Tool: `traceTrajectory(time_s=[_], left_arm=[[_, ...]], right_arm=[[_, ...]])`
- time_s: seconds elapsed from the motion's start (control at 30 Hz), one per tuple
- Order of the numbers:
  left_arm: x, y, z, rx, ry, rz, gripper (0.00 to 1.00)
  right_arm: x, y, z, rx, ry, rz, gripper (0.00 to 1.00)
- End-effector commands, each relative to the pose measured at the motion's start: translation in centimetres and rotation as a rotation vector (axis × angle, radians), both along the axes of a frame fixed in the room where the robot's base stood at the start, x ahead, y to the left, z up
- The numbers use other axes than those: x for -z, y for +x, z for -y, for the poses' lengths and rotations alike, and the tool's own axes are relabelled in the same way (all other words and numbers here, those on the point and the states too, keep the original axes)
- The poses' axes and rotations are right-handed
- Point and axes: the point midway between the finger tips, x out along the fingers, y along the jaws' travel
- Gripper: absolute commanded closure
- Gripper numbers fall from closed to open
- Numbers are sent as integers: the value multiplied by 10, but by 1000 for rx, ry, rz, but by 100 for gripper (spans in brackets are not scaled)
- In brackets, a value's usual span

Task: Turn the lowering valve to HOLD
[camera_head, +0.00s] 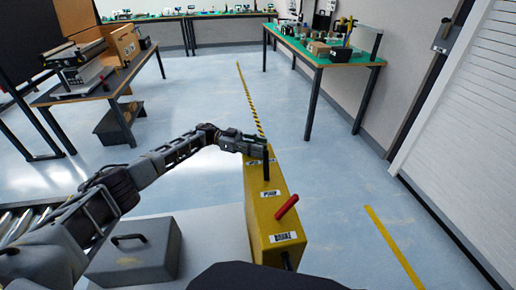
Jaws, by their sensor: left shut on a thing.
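A yellow box (259,215) stands in the lower middle of the head view. It carries white labels whose print is too small to read surely. A black upright lever (266,170) rises near its far end, and a red lever (287,207) slants up to the right near its front. I cannot tell for certain which part is the lowering valve. My left gripper (263,148) reaches in from the left over the far end of the box. It is shut on the black lever near its top, and its fingers hide part of it. My right gripper is not in view.
A grey case (132,257) with a black handle sits left of the yellow box, on a light surface. Part of a roller conveyor (22,220) shows at the left edge. Workbenches stand farther back. The blue floor (335,190) right of the box is clear.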

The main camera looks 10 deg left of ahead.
Motion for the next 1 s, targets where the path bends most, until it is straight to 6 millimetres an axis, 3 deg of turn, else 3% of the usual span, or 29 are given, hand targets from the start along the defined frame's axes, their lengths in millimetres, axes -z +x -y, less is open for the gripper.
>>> traceTrajectory(time_s=[0.43,0.47,0.63,1.0], left_arm=[[0,0,0,3,0,0,93],[0,0,0,3,0,0,68],[0,0,0,3,0,0,47],[0,0,-1,3,0,0,47]], right_arm=[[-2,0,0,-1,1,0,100],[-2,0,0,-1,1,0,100],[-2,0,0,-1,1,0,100],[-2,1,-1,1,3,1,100]])
